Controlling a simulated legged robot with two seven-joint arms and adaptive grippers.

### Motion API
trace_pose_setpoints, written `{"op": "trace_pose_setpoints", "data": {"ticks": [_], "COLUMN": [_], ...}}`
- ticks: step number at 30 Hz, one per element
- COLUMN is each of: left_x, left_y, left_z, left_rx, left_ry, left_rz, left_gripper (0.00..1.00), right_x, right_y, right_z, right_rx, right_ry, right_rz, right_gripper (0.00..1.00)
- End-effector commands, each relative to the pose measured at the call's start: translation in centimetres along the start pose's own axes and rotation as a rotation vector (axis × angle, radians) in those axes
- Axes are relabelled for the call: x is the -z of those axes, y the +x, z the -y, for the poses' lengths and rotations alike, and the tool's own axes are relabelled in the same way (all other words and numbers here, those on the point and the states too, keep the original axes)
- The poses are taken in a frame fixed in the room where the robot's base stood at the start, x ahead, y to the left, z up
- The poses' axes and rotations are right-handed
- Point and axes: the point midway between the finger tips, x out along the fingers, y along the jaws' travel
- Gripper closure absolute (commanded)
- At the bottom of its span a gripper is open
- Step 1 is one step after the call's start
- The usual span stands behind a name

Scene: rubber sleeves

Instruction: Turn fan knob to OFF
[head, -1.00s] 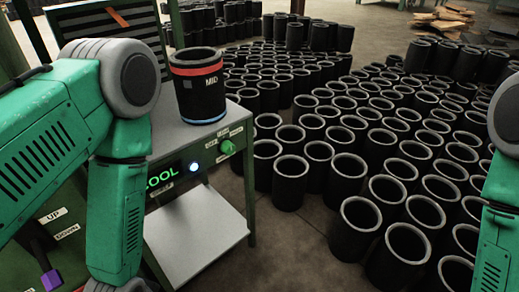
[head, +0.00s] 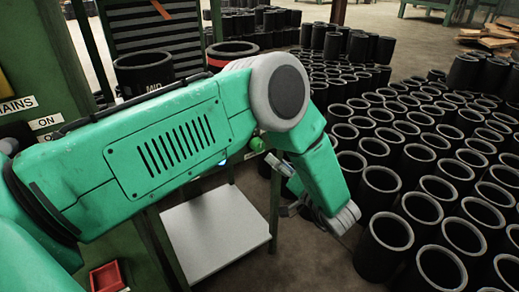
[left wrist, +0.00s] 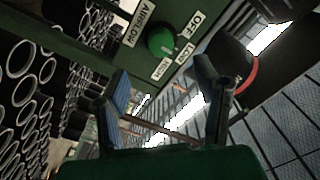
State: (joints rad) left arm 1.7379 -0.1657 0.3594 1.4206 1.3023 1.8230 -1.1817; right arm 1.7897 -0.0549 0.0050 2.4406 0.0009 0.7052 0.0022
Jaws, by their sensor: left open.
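The green fan knob (left wrist: 160,41) sits on a dark green panel (left wrist: 100,42) in the left wrist view, ringed by labels AIRFLOW, OFF and LOW; another label below it is hard to read. Which label it points to, I cannot tell. In the head view the knob (head: 257,144) shows just past my left arm. My left gripper (left wrist: 162,70) is open and empty, its two blue-padded fingers apart below the knob in the left wrist view and not touching it. In the head view this gripper (head: 284,172) is partly hidden by my forearm. My right gripper is out of view.
A black sleeve marked MID (head: 143,75) and a red-banded sleeve (head: 232,50) stand behind my arm. Many black sleeves (head: 420,210) crowd the floor at right. The cart's lower grey shelf (head: 215,230) is bare. Labelled controls (head: 45,122) are at far left.

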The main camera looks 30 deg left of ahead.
Motion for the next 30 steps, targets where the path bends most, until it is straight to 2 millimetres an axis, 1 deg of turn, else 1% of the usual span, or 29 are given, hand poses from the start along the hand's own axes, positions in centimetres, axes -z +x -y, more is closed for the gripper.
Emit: {"op": "trace_pose_setpoints", "data": {"ticks": [1,6,9,12,15,18,27,29,30], "left_x": [-0.1,-0.2,-0.1,-0.1,-0.1,-0.1,0.0,0.0,0.0], "left_y": [1.2,4.9,6.7,8.2,9.1,9.7,9.8,9.8,9.8], "left_z": [-0.1,-0.1,-0.1,-0.1,-0.1,-0.1,-0.1,-0.1,-0.1], "left_rx": [0.003,0.001,0.001,0.000,-0.001,-0.002,-0.003,-0.003,-0.003], "left_ry": [-0.001,0.000,-0.001,-0.001,0.000,0.000,0.000,0.000,0.000], "left_rz": [0.001,0.001,-0.001,0.000,-0.001,-0.001,-0.002,-0.002,-0.002], "left_gripper": [0.44,0.44,0.44,0.44,0.44,0.44,0.44,0.65,0.79], "right_x": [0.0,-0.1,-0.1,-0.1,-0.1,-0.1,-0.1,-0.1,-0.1], "right_y": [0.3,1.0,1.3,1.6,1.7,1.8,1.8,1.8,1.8], "right_z": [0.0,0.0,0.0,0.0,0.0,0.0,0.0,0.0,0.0], "right_rx": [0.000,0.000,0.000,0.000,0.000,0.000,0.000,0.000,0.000], "right_ry": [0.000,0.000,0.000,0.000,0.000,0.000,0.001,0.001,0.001], "right_rz": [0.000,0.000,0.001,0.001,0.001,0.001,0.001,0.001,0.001], "right_gripper": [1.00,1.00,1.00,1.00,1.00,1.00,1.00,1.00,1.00]}}
